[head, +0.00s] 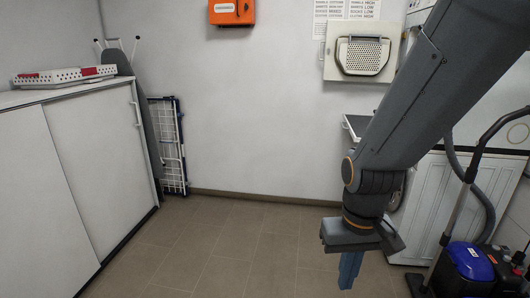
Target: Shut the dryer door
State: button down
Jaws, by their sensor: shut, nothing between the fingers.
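The dryer door (330,67) stands open at the upper right, a square white panel with its perforated inner side facing me. The dryer (508,95) is the upper white machine at the right edge, largely hidden behind my arm. The hinge and the opening are hidden. My gripper (350,270) points down, low over the floor, with its blue fingers shut and empty. It is well below the door in the picture and apart from it.
A white lower machine (438,200) stands under the dryer, with a pulled-out drawer (352,127) beside my arm. A blue and black vacuum cleaner (475,268) stands at lower right. A white cabinet (95,175) is at left. The floor between is clear.

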aim_at(343, 61)
jog(key=z, duration=0.05)
jog(key=i, duration=1.8)
jog(key=z, duration=0.25)
jog(key=i, duration=1.8)
jog(key=z, duration=0.1)
